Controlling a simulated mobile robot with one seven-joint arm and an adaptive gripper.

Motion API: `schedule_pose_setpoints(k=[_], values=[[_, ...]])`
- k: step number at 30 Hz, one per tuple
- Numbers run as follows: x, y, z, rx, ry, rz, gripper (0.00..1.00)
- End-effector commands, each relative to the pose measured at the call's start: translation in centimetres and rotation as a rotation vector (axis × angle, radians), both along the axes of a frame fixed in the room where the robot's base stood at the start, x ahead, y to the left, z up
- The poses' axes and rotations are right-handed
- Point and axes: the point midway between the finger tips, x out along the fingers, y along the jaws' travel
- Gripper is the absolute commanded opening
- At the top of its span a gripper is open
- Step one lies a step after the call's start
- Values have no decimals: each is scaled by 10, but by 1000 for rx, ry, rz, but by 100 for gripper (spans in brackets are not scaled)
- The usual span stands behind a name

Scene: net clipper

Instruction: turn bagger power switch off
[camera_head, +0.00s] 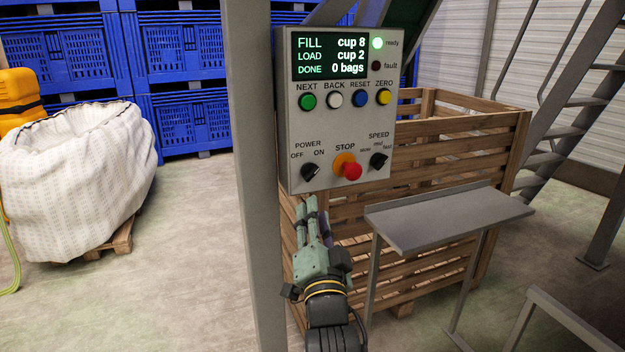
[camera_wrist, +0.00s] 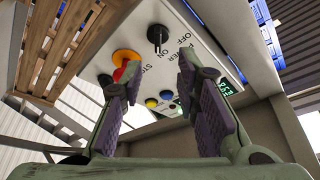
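The bagger's grey control panel (camera_head: 340,110) is mounted on a post. Its black power switch (camera_head: 311,171) is at the lower left, with OFF marked at its left and ON at its right. Its pointer seems tilted up and right, toward ON. My gripper (camera_head: 311,203) is just below the panel, fingers pointing up toward the switch. In the wrist view the switch (camera_wrist: 157,36) shows beyond and between the two fingertips (camera_wrist: 158,62), apart from them. The fingers are spread with nothing between them.
A red stop button (camera_head: 352,171) on an orange base and a black speed knob (camera_head: 379,160) are right of the switch. A grey shelf (camera_head: 450,218) and a wooden crate (camera_head: 455,130) stand right. The post (camera_head: 257,180) is at left.

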Motion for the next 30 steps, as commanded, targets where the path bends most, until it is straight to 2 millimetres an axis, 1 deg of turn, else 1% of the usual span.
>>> schedule_pose_setpoints(k=[2, 5, 12, 18, 24, 30], values=[[5, -3, 0, 5, 7, -5, 29], [16, 0, 5, 4, 9, -4, 29], [60, 6, 19, 0, 7, -5, 29], [89, 10, 27, 0, 6, -4, 29], [102, 12, 28, 2, 6, -4, 29], [103, 12, 28, 2, 5, -3, 29]])
